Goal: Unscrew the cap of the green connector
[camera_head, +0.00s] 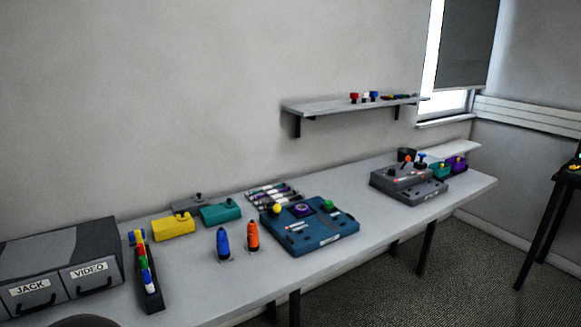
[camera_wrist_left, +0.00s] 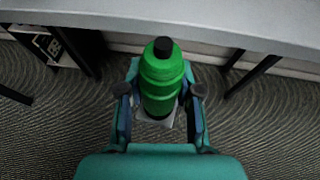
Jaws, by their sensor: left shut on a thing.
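The green connector (camera_wrist_left: 163,72) shows in the left wrist view as a ribbed green body with a black tip pointing up and away. My left gripper (camera_wrist_left: 160,92) is shut on it, with one finger on each side. The connector is seen against the carpet, short of the table edge. I cannot tell where its cap meets the body. In the head view neither the green connector nor my grippers can be made out. A blue connector (camera_head: 223,243) and an orange connector (camera_head: 252,236) stand upright on the table.
The long grey table (camera_head: 205,292) holds a blue panel box (camera_head: 310,240), a grey box (camera_head: 408,187), yellow (camera_head: 173,227) and teal boxes (camera_head: 220,212), a narrow black tray (camera_head: 152,292) and drawers (camera_head: 60,265). A wall shelf (camera_head: 330,106) hangs above. The front middle is clear.

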